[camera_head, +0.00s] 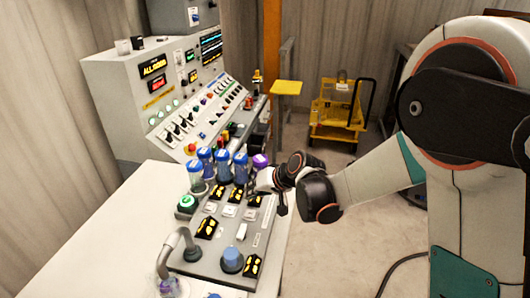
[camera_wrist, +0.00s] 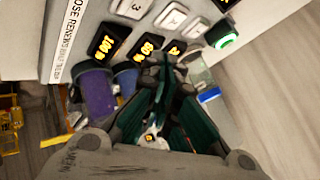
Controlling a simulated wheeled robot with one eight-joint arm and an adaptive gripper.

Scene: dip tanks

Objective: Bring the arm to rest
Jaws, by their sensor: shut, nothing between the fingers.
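My arm reaches from the right side of the head view towards the control panel (camera_head: 225,240) on the white bench. My gripper (camera_head: 279,205) hangs at the panel's right edge, near the purple-topped container (camera_head: 260,161). In the wrist view my gripper (camera_wrist: 160,65) is shut and empty, its fingertips close to the panel's lit displays (camera_wrist: 147,44). A purple container (camera_wrist: 95,92) stands just left of the fingers there. Whether the fingers touch the panel cannot be told.
Several blue-capped jars (camera_head: 222,165) stand along the panel's back. A bent grey pipe (camera_head: 175,250) rises at its front left. A large control console (camera_head: 175,95) stands behind. A yellow cart (camera_head: 337,108) is at the back. The floor (camera_head: 345,245) right of the bench is mostly clear.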

